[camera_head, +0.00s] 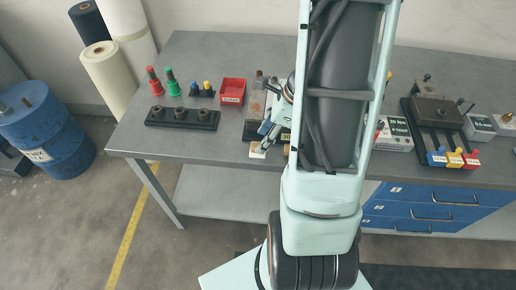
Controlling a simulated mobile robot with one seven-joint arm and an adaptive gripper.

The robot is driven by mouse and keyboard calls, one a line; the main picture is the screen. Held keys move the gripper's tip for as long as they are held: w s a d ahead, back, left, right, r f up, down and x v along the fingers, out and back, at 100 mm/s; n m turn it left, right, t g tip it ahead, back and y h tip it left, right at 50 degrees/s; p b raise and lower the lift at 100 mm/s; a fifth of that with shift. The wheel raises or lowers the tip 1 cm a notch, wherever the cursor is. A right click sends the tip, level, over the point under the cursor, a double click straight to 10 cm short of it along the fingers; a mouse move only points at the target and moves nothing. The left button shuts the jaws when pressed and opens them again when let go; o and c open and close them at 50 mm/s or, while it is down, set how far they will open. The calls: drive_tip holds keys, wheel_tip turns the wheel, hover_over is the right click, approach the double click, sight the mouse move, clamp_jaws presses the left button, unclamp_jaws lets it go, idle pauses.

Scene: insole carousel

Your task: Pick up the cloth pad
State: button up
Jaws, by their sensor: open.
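A small pale block (257,153), which looks like the cloth pad, lies near the front edge of the grey workbench. It is small in this view and partly covered by the fingers. My gripper (264,139) points down at the bench just above and beside it, with its fingers open. I cannot tell whether a finger touches the pad. My arm hides the bench to the right of the gripper.
The grey workbench (215,60) holds a black holder (182,117), a red bin (232,91) and red and green bottles (173,83) on the left. A dark fixture (437,110) and labelled boxes (396,134) stand right. A blue drum (45,130) is on the floor.

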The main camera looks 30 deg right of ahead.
drive_tip(key=x, duration=0.3)
drive_tip(key=shift+f, duration=0.1)
drive_tip(key=shift+c, duration=0.4)
clamp_jaws()
